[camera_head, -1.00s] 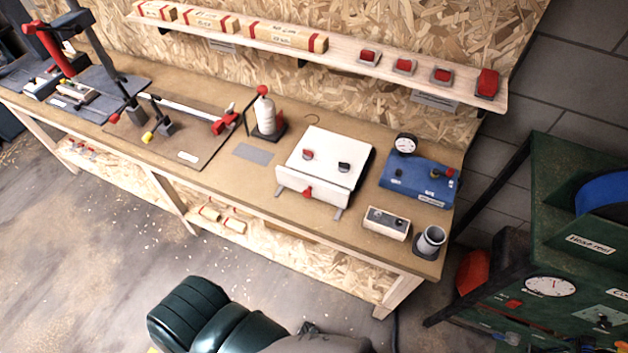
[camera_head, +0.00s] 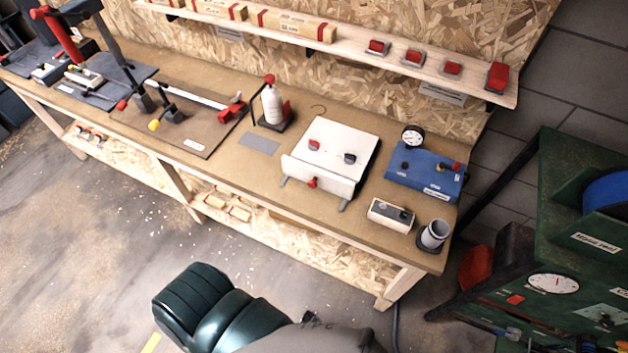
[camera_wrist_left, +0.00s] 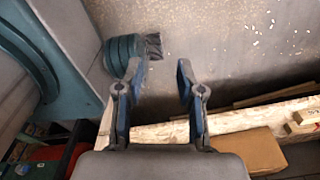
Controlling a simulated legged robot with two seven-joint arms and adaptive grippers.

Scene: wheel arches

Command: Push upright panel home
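A white box unit (camera_head: 336,145) stands on the workbench in the head view, with a red and a dark knob on top. Its upright white front panel (camera_head: 323,177) carries a red knob (camera_head: 312,183) low on its face. The panel seems to stand slightly forward of the box; the exact gap is too small to tell. My left gripper (camera_wrist_left: 160,72) shows in the left wrist view, its two dark fingers apart with nothing between them. It is not visible in the head view, and the panel cannot be made out in the wrist view. My right gripper is not in view.
Right of the white unit are a blue box (camera_head: 425,172) with a gauge, a small switch box (camera_head: 390,213) and a grey cup (camera_head: 434,235). A white bottle (camera_head: 272,103) stands left. A shelf (camera_head: 345,43) runs above. A green cart (camera_head: 560,240) stands at right.

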